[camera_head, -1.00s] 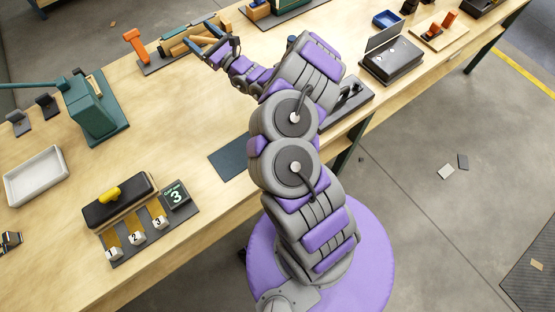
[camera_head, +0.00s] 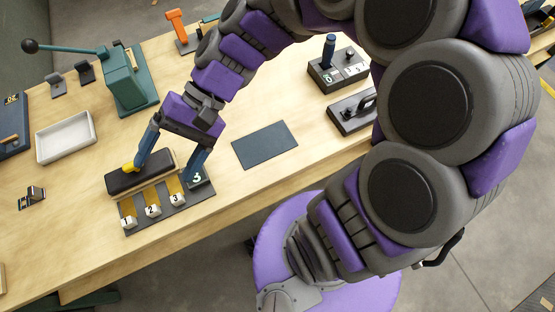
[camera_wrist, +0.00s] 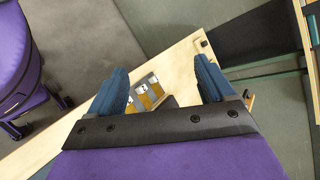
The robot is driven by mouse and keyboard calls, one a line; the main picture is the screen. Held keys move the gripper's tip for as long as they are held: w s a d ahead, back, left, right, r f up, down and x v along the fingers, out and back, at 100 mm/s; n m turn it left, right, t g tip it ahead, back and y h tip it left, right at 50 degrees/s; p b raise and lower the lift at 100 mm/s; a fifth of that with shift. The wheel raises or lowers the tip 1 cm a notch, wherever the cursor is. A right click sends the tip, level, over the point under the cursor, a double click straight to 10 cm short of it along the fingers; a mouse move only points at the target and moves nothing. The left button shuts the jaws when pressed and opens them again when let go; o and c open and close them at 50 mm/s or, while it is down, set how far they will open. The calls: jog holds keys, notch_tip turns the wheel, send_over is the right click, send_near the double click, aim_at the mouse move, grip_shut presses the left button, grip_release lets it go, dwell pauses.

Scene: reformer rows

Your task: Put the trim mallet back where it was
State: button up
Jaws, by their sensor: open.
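No object in view is clearly the trim mallet; an orange T-shaped tool (camera_head: 176,26) stands upright at the back of the table in the head view and may be it, but I cannot tell.
A white tray (camera_head: 65,138), a green lever press (camera_head: 124,82) and a dark mat (camera_head: 264,145) are nearby. Bare table lies around the mat.

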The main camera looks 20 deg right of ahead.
jog(key=s+d+f+t+h, duration=0.1)
jog(key=s+d+f+h, duration=0.1)
jog(key=d, duration=0.4)
jog(key=s+d+f+n+t+h, duration=0.1)
jog(key=s+d+h, duration=0.3)
jog(key=d, duration=0.3)
jog(key=s+d+f+t+h, duration=0.1)
jog(key=s+d+f+h, duration=0.1)
jog(key=d, duration=0.5)
jog(key=s+h, duration=0.1)
jog(key=h, duration=0.1)
jog(key=shift+s+d+f+n+h, duration=0.25)
jog(key=shift+s+f+n+h, duration=0.05)
jog(key=shift+s+n, duration=0.1)
